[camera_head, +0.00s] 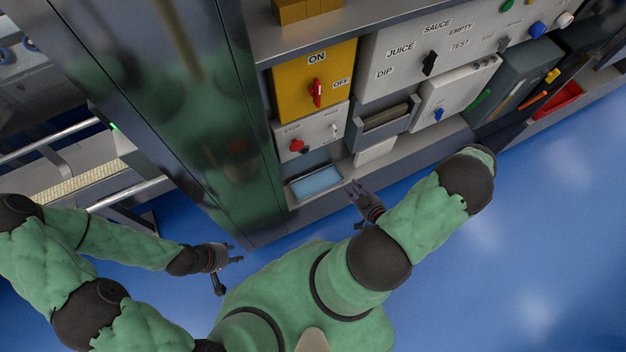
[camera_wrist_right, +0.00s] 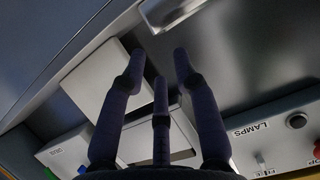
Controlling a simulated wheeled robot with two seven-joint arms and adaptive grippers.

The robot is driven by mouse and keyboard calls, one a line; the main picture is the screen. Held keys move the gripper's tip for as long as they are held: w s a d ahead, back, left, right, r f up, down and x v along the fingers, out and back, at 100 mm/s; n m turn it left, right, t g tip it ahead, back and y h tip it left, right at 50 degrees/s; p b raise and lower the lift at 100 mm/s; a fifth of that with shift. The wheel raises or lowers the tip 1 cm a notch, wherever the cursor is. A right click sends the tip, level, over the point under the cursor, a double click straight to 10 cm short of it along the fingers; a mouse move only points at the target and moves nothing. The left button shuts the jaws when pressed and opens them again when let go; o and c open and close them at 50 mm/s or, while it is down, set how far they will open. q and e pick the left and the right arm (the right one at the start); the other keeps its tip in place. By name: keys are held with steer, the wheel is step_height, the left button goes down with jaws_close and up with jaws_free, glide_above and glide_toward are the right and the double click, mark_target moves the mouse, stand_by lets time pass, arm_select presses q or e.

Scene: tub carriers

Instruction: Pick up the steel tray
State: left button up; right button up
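A shallow rectangular tray (camera_head: 316,183), pale blue-grey and shiny, lies on the low ledge below the switch panels; I take it for the steel tray. In the right wrist view only part of its bright rim (camera_wrist_right: 172,14) shows, at the top edge. My right gripper (camera_head: 356,190) is just right of the tray, apart from it. Its dark fingers (camera_wrist_right: 160,70) are spread with nothing between them. My left gripper (camera_head: 236,254) is low and left of the tray, over the floor, with its fingers apart and empty.
A tall dark polished cabinet (camera_head: 195,110) stands left of the tray. A white block (camera_head: 375,153) sits on the ledge to the right, below a grey holder (camera_head: 384,126). Panels with knobs rise behind, including a yellow ON/OFF box (camera_head: 290,88). Blue floor (camera_head: 530,230) is clear at right.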

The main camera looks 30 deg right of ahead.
mark_target(342, 175)
steer(key=shift+t, duration=0.4)
steer(key=b+x, duration=0.1)
steer(key=x, duration=0.2)
steer(key=b+x, duration=0.2)
steer(key=x, duration=0.1)
steer(key=b+x, duration=0.1)
steer(key=x, duration=0.2)
steer(key=shift+s+d+f+b, duration=0.15)
steer(key=shift+f+b, duration=0.15)
steer(key=shift+w+f, duration=0.1)
steer(key=shift+w, duration=0.4)
arm_select(q)
steer(key=shift+w+f, duration=0.2)
steer(key=shift+f, duration=1.15)
steer(key=shift+w+f, duration=0.2)
steer(key=shift+f, duration=1.1)
arm_select(e)
jaws_close()
